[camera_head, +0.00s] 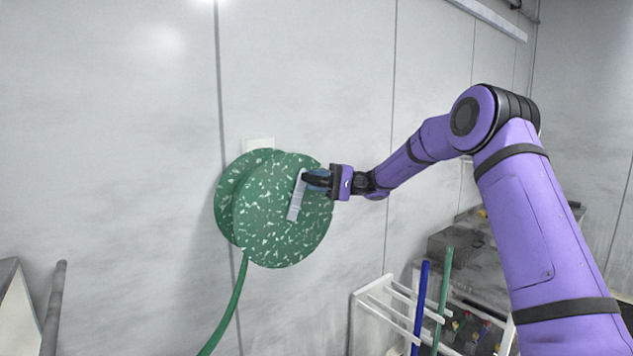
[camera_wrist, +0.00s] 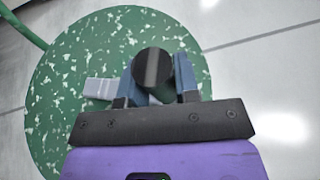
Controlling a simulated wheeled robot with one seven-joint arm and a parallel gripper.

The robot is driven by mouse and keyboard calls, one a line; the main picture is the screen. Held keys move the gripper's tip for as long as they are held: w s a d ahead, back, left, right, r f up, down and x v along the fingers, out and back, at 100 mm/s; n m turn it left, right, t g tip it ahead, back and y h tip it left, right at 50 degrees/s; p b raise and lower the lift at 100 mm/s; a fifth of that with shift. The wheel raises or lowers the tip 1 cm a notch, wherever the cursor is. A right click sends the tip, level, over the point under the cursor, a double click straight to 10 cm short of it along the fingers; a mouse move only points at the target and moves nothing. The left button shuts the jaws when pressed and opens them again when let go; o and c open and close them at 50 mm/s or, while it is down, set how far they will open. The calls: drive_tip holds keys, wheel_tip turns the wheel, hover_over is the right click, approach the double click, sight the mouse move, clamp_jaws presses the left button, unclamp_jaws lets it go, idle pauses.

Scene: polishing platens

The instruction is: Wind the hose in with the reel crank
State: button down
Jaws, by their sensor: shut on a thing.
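The hose reel (camera_head: 270,225) is a green drum with pale speckles, mounted on the wall. Its crank arm (camera_head: 296,200) is a grey bar on the drum's front face, and it also shows in the wrist view (camera_wrist: 98,89). The dark round crank knob (camera_wrist: 153,68) sits between my fingers. My gripper (camera_head: 318,180) is shut on this knob, at the upper right of the drum. The green hose (camera_head: 232,305) hangs from the bottom of the drum and runs down to the left, out of the picture.
A white rack (camera_head: 375,300) stands at the lower right, with a blue pole (camera_head: 420,300) and a green pole (camera_head: 443,290) beside it. A grey box (camera_head: 455,245) is behind them. A grey post (camera_head: 53,310) stands at the lower left. The wall around the reel is clear.

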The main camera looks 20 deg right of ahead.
drive_tip(key=shift+s+a+r+n+h, duration=0.15)
drive_tip(key=shift+s+a+n+h, duration=0.1)
drive_tip(key=shift+a+h, duration=0.25)
drive_tip(key=shift+s+a+r+n+h, duration=0.15)
drive_tip(key=shift+a+n+h, duration=0.1)
drive_tip(key=shift+a+h, duration=0.25)
drive_tip(key=s+a+f+n+t+h, duration=0.3)
drive_tip(key=a+f+h, duration=0.7)
drive_tip(key=h, duration=0.5)
drive_tip(key=shift+s+a+n+t+h, duration=0.4)
drive_tip(key=shift+s+a+n, duration=0.2)
drive_tip(key=shift+s+a, duration=0.3)
drive_tip(key=shift+s+d, duration=0.1)
drive_tip(key=c, duration=0.8)
unclamp_jaws()
drive_tip(key=shift+c, duration=0.2)
